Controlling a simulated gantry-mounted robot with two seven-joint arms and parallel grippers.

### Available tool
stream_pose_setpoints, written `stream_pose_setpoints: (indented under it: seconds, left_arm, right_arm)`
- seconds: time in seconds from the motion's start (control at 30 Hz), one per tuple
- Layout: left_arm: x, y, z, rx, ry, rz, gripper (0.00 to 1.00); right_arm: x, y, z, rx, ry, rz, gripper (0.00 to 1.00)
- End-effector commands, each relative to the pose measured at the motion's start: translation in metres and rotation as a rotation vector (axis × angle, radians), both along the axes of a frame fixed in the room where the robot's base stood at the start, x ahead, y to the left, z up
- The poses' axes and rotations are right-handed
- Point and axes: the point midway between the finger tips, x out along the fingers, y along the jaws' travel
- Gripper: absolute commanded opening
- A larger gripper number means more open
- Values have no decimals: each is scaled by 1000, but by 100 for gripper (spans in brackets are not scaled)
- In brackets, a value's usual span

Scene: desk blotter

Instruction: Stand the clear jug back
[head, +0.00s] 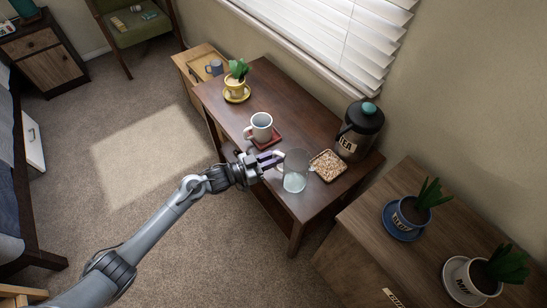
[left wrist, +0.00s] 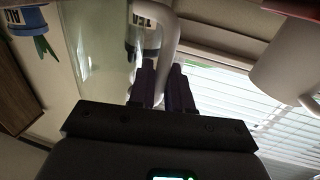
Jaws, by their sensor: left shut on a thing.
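The clear jug (head: 295,172) is at the near end of the dark wooden table (head: 283,103), left of the cork mat. It looks about upright; I cannot tell whether its base touches the table. My left gripper (head: 272,160) reaches in from the left and is shut on the jug's pale handle. In the left wrist view the handle (left wrist: 158,45) rises between the gripper's dark fingers (left wrist: 165,85), with the jug's clear wall (left wrist: 105,45) beside it. My right gripper is not in view.
A cork mat (head: 328,165) lies just right of the jug, with a dark TEA canister (head: 360,132) behind it. A white mug (head: 261,127) stands on a red coaster (head: 268,142) behind the gripper. A yellow-potted plant (head: 236,84) is at the far end.

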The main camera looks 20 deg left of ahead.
Motion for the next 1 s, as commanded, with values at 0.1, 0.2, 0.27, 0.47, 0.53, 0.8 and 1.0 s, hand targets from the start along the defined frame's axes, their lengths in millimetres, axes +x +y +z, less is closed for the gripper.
stream_pose_setpoints:
  seconds: [0.1, 0.2, 0.27, 0.47, 0.53, 0.8, 1.0]
  left_arm:
    - [0, 0, -3, 0, 0, 0, 22]
    - [0, 0, -2, 0, 0, 0, 37]
    - [0, 0, -2, 0, 0, 0, 44]
    - [0, 0, -2, 0, 0, 0, 44]
    - [0, 0, -2, 0, 0, 0, 44]
    - [-14, 13, 1, 2, 2, 1, 44]
    - [-41, 36, 1, 3, 4, 0, 44]
  right_arm:
    - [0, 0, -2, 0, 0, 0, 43]
    - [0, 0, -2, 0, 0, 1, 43]
    - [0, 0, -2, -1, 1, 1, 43]
    - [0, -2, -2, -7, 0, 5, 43]
    - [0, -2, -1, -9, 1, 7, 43]
    - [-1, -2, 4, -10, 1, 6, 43]
    - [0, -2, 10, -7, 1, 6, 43]
